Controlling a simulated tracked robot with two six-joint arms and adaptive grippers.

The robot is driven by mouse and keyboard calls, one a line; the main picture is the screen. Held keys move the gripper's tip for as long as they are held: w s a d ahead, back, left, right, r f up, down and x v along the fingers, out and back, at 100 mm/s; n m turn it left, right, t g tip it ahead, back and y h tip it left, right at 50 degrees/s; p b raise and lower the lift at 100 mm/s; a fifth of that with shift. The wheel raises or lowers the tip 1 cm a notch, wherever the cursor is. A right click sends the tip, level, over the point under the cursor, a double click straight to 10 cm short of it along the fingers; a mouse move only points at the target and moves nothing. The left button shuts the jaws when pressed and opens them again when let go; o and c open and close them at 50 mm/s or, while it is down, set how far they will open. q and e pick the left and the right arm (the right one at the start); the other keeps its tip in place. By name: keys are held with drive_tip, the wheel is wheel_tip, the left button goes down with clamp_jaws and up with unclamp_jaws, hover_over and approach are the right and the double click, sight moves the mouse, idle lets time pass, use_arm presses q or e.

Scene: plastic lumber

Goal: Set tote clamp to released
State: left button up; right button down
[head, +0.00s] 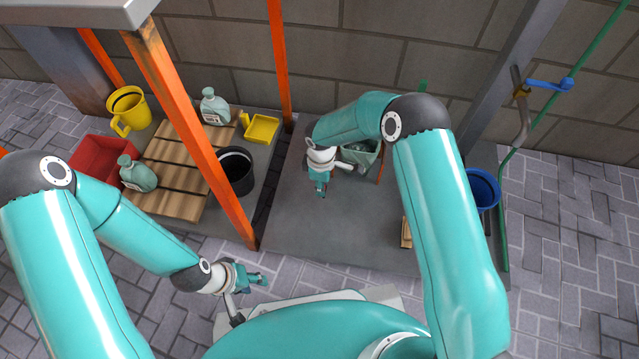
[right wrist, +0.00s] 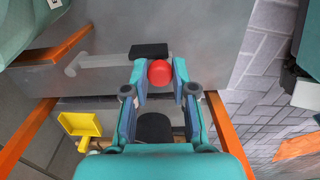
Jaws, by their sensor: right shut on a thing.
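My right gripper (head: 320,190) points down over the grey tabletop, in front of a grey-green tote (head: 368,160) partly hidden by my right arm. In the right wrist view the right gripper (right wrist: 160,75) is shut on a round red knob (right wrist: 159,72), which sits between its fingertips. I take the knob for the clamp's handle end. A black block (right wrist: 149,51) lies just beyond it. The clamp's lever is mostly hidden, and I cannot tell its angle. My left gripper (head: 262,280) is low at the front, away from the clamp; its finger gap is unclear.
Orange posts (head: 190,130) stand left of the tabletop. Beyond them are a wooden pallet (head: 175,165), bottles (head: 214,105), a yellow jug (head: 128,108), a red crate (head: 95,158), a black bucket (head: 236,168) and a yellow dustpan (head: 262,128). A blue bucket (head: 484,188) is at right.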

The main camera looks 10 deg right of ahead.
drive_tip(key=shift+w+a+r, duration=0.2)
drive_tip(key=shift+w, duration=0.15)
drive_tip(key=c, duration=1)
unclamp_jaws()
drive_tip(key=shift+o, duration=0.4)
drive_tip(key=shift+s+f, duration=0.1)
wheel_tip(320, 180, up, 12)
drive_tip(key=shift+d+f, duration=0.1)
